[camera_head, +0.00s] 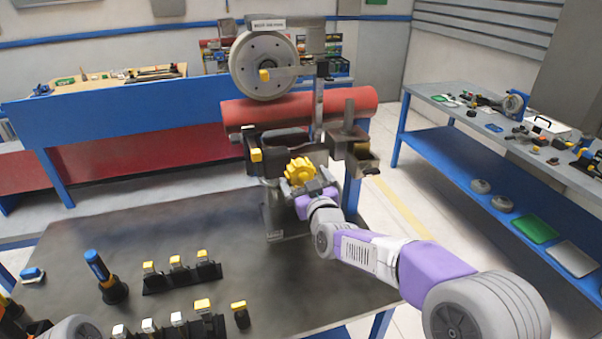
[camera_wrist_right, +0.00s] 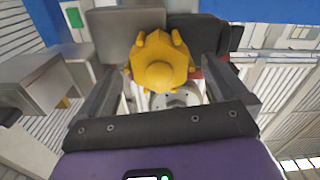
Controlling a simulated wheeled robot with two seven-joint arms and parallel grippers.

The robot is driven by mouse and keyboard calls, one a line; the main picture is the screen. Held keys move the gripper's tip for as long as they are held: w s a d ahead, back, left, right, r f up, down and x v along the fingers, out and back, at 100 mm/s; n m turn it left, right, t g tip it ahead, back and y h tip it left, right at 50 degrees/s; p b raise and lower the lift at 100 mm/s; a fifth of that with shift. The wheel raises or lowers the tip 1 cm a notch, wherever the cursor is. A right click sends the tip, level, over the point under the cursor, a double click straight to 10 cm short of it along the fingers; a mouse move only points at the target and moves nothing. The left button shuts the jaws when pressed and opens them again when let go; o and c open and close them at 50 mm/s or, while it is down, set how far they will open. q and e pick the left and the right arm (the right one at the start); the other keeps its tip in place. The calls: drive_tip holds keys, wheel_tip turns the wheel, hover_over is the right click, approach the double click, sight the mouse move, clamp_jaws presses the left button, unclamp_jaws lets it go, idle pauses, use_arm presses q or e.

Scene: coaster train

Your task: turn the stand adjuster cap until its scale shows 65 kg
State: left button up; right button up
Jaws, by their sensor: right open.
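The adjuster cap (camera_head: 300,170) is a yellow lobed knob on the dark stand (camera_head: 287,219) at the table's far side. In the right wrist view the yellow cap (camera_wrist_right: 160,62) sits between the two spread fingers, with a visible gap on each side. My right gripper (camera_head: 307,185) is open and close to the cap, reaching in from the right. Its fingers (camera_wrist_right: 160,76) stand on either side of the cap. I cannot read any scale marks or a kg value in either view. My left gripper is not seen.
A large grey wheel (camera_head: 262,66) and a red roller (camera_head: 350,103) stand behind the stand. A metal bracket (camera_head: 350,140) is right of the cap. A blue-handled tool (camera_head: 103,274) and black racks (camera_head: 182,279) with yellow-topped pieces are at front left. The tabletop's middle is clear.

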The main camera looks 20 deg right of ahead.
sight(303, 177)
drive_tip(key=shift+w+f, duration=0.1)
drive_tip(key=shift+w, duration=1.45)
drive_tip(key=shift+c, duration=0.2)
drive_tip(key=c, duration=0.9)
